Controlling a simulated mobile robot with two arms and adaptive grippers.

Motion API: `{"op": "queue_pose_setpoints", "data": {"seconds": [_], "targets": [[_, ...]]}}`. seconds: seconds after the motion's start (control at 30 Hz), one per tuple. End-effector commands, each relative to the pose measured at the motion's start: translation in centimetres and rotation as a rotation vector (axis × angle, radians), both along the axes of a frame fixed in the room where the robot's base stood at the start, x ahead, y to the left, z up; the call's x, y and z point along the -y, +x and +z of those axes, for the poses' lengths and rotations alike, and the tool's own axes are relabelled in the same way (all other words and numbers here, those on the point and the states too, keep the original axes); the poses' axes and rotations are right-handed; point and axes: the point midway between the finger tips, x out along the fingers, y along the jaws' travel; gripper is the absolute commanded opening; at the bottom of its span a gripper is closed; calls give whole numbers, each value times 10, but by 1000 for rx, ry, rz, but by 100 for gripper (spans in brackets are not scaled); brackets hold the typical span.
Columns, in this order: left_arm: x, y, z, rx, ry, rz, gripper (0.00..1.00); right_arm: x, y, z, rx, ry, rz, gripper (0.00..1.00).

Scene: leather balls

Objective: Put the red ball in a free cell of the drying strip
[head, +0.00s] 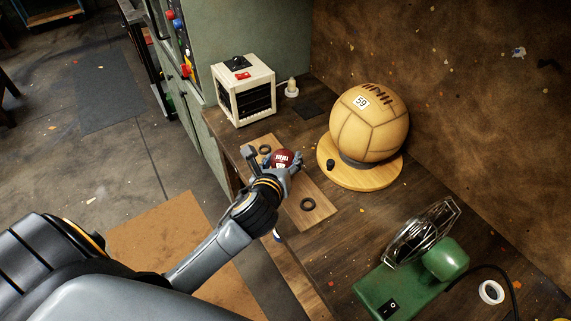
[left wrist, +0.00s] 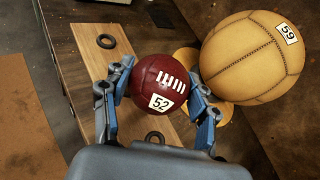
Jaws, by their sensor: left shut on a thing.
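The red ball (left wrist: 158,82) has white laces and the number 52. My left gripper (left wrist: 160,88) is shut on it, one finger on each side. In the head view the ball (head: 282,158) shows partly behind the left gripper (head: 277,165). The drying strip (head: 319,213) is a light wooden board with black rings. One ring (head: 265,149) shows empty at its far end and another ring (head: 308,204) shows empty at its near end. The ball is over the strip's middle; I cannot tell whether it touches a ring there. My right gripper is not in view.
A large tan ball (head: 369,121) numbered 59 sits on a round wooden stand (head: 361,178) right of the strip. A white box (head: 243,90) stands at the back. A green machine (head: 412,281) stands at the front right. A white tape roll (head: 491,292) lies beside it.

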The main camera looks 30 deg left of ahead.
Motion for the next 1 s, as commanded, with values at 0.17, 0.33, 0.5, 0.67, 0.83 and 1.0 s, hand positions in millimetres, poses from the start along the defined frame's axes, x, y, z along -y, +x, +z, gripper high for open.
{"op": "queue_pose_setpoints", "data": {"seconds": [0.17, 0.33, 0.5, 0.67, 0.83, 1.0], "targets": [[-14, 30, -33, -2, -2, 2, 24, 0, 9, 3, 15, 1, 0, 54], [-21, 45, -52, 2, -2, 0, 24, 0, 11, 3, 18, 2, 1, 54], [-25, 53, -64, -1, -1, 1, 24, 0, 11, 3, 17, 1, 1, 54], [-24, 52, -87, -2, -4, 2, 24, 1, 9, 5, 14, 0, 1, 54], [-24, 52, -94, 2, -1, -1, 24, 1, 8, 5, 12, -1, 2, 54], [-24, 52, -94, 2, 0, -2, 24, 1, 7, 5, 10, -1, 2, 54]]}}
